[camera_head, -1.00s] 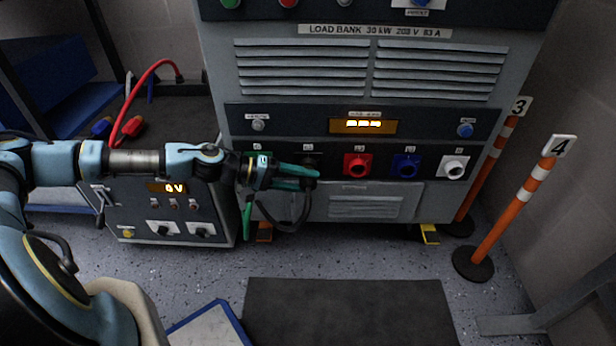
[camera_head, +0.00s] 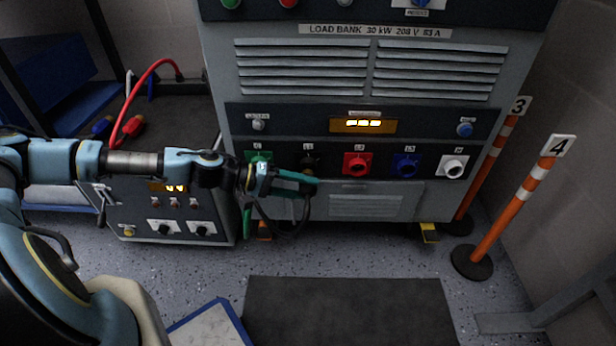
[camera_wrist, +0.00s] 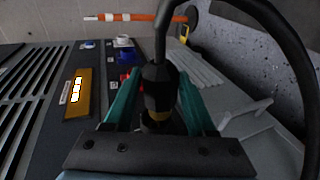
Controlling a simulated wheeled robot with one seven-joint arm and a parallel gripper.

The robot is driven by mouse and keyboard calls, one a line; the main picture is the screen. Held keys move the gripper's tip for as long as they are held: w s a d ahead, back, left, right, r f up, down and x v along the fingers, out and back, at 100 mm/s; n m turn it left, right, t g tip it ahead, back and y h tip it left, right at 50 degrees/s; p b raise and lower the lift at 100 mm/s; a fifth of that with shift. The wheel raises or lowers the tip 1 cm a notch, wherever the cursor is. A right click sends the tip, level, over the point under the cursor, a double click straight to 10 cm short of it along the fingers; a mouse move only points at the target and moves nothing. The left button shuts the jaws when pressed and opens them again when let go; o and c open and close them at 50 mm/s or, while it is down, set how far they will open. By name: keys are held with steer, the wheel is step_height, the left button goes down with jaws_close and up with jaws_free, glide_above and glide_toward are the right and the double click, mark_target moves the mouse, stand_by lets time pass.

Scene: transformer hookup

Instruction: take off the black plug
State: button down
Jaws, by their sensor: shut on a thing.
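My gripper (camera_head: 300,184) reaches in from the left, in front of the load bank's lower socket row. Its two teal fingers are shut on the black plug (camera_wrist: 159,86), which sits between them in the wrist view. A black cable (camera_wrist: 160,28) leaves the plug's outer end and loops round to the right. A brass-coloured part shows at the plug's panel-side end. The black socket (camera_head: 308,160) shows just above the fingers in the head view. I cannot tell whether the plug's tip is clear of it.
The red socket (camera_head: 357,164), blue socket (camera_head: 405,165) and white socket (camera_head: 453,168) continue to the right. A green plug (camera_head: 259,158) is at the left with its cable hanging. Orange posts (camera_head: 514,217) stand at the right. A dark mat (camera_head: 345,310) lies on the floor.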

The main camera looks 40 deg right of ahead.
steer(key=shift+s+a+r+p, duration=0.3)
steer(key=shift+s+a+p, duration=0.45)
steer(key=shift+p, duration=0.45)
steer(key=s+p, duration=0.1)
steer(key=p, duration=0.1)
steer(key=s+a+p, duration=0.1)
steer(key=p, duration=0.2)
steer(key=shift+s+a+f, duration=0.2)
steer(key=shift+a, duration=0.1)
